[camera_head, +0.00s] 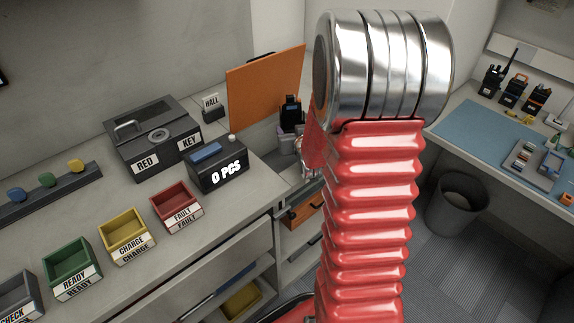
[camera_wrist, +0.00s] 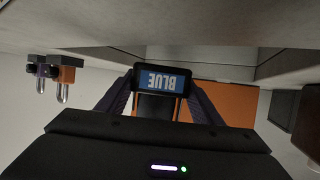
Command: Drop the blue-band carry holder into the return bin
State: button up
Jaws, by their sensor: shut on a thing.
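In the wrist view, my gripper (camera_wrist: 163,100) is shut on the blue-band carry holder (camera_wrist: 162,80), a small black holder with a blue label reading BLUE, shown upside down in this picture. The holder sits between the two dark fingers. In the head view, my red ribbed arm blocks much of the middle, and I cannot clearly make out the gripper there. A small black object (camera_head: 291,110) shows beside the arm; I cannot tell if it is the held holder. A dark round bin (camera_head: 458,203) stands on the floor at right; no return label is readable on it.
The left counter holds a lockbox (camera_head: 153,138), a black counter box (camera_head: 218,165), and red (camera_head: 176,207), yellow (camera_head: 126,236) and green (camera_head: 71,268) trays. An orange panel (camera_head: 262,85) stands behind. A right-hand bench has a blue mat (camera_head: 505,135) and radios. Padlocks (camera_wrist: 66,75) show in the wrist view.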

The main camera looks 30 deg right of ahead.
jog(key=shift+f, duration=0.75)
jog(key=o, duration=1.2)
jog(key=shift+s, duration=0.1)
